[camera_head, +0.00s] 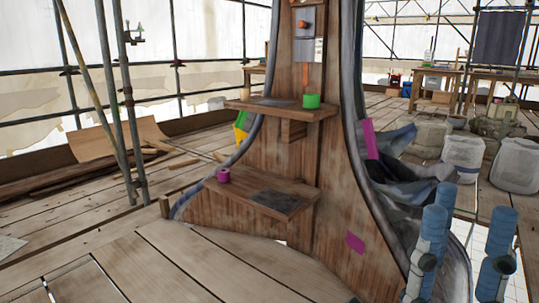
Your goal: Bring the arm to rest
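My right gripper (473,215) is at the lower right edge of the head view. Its two blue fingers point up and stand apart, with nothing visible between them. It is in front of and to the right of the wooden spire (325,185), apparently clear of it. The rest of this arm is cut off by the frame. My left gripper is not in view.
Sacks (462,158) stand behind the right gripper. Scaffold poles (128,110) rise at left. Front floorboards are mostly clear.

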